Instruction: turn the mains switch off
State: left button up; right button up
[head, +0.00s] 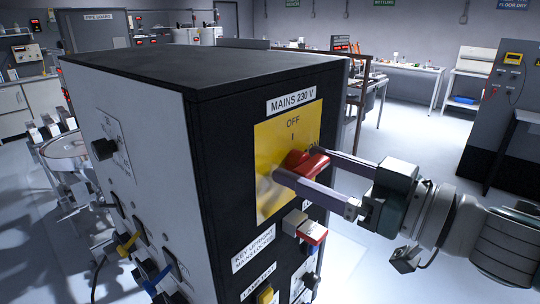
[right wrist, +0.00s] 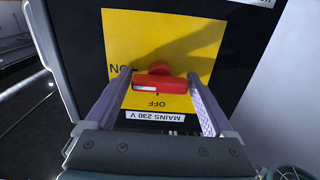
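The mains switch (head: 308,162) is a red handle on a yellow plate (head: 272,140) on the cabinet's dark front, under a "MAINS 230 V" label. OFF is printed above it in the head view. In the right wrist view, turned upside down, the red handle (right wrist: 160,84) lies crosswise, its white mark on the end towards the partly hidden ON. My right gripper (head: 296,162) is at the plate, its fingers wide apart, one beside each end of the handle. I cannot tell whether they touch it. My left gripper is out of view.
Below the plate are a grey-and-red block (head: 306,228), a "KEY UPRIGHT" label (head: 254,248) and a yellow part (head: 265,294). The cabinet's pale left side (head: 150,110) carries a black knob (head: 104,149) and several coloured levers. Open floor lies right of the cabinet.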

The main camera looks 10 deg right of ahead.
jog(key=c, duration=1)
jog(key=shift+n, duration=0.3)
jog(key=n+b, duration=0.1)
jog(key=n, duration=0.2)
jog(key=shift+n, duration=0.4)
jog(key=n+b, duration=0.1)
jog(key=n, duration=0.3)
jog(key=shift+n, duration=0.3)
jog(key=n+b, duration=0.2)
jog(key=n, duration=0.3)
jog(key=shift+n+b, duration=0.5)
jog(key=shift+n, duration=1.5)
jog(key=o, duration=1.3)
jog(key=shift+c, duration=0.2)
